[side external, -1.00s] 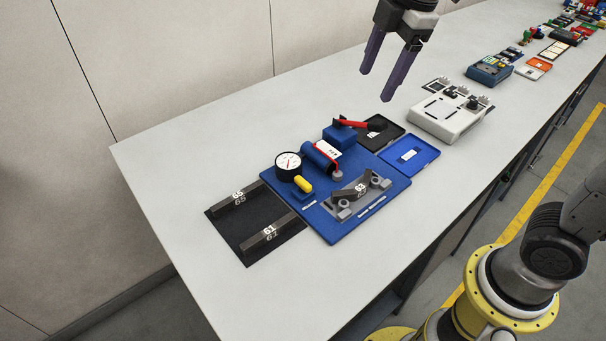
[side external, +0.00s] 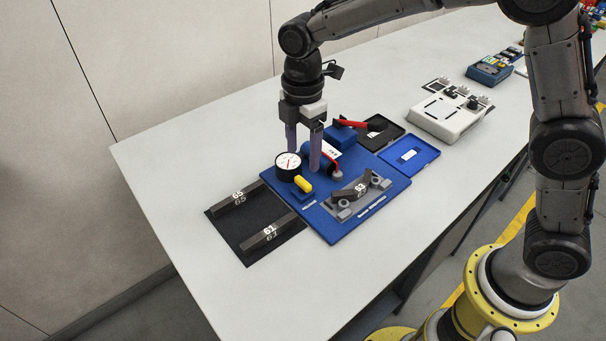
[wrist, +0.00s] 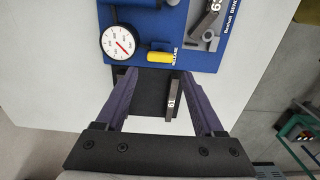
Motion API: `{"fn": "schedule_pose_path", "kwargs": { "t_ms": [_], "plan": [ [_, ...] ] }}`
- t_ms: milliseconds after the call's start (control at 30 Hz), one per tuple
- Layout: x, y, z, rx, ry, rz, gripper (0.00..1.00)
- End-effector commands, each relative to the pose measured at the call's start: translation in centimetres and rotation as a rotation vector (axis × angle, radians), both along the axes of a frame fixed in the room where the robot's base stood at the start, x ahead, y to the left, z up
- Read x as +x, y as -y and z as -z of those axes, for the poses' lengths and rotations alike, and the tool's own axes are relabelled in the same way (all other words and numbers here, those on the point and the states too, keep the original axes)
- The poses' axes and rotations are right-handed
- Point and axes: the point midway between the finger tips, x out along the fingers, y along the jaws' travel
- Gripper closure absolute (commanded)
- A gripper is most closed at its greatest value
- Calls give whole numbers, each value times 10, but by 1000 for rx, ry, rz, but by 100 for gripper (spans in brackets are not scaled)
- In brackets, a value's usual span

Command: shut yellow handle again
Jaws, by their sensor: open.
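The yellow handle (side external: 303,184) sits on a small blue block at the front left of the blue fixture board (side external: 340,228), beside the round white gauge (side external: 288,162). In the wrist view the yellow handle (wrist: 160,57) lies beyond my fingertips, next to the RELEASE lettering. My gripper (side external: 303,160) is open and empty, pointing down above the board near the gauge; its fingers partly hide the blue cylinder (side external: 322,150). In the wrist view my gripper (wrist: 158,85) shows both purple fingers spread apart. It appears apart from the handle.
A dark mat (side external: 228,228) with bars marked 65 and 61 lies left of the board. A bar marked 63 (side external: 352,191) rests in the board's clamp. A red lever (side external: 352,123), a blue tray (side external: 410,157) and a white device (side external: 445,115) stand behind. The front left bench is clear.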

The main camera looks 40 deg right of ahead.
Motion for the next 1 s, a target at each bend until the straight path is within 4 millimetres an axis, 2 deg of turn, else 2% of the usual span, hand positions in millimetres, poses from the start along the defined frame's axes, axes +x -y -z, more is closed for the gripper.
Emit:
{"fn": "schedule_pose_path", "kwargs": {
  "t_ms": [33, 200, 400, 800, 833, 1000],
  "plan": [
    [-1, 1, 11, -2, -5, 0, 30],
    [-1, 1, 42, -2, -4, 1, 30],
    [-1, 0, 65, -1, -3, 1, 30],
    [0, 0, 73, 0, 0, 1, 30],
    [0, 0, 73, 0, 0, 1, 32],
    [0, 0, 72, 0, 0, 1, 62]
  ]
}}
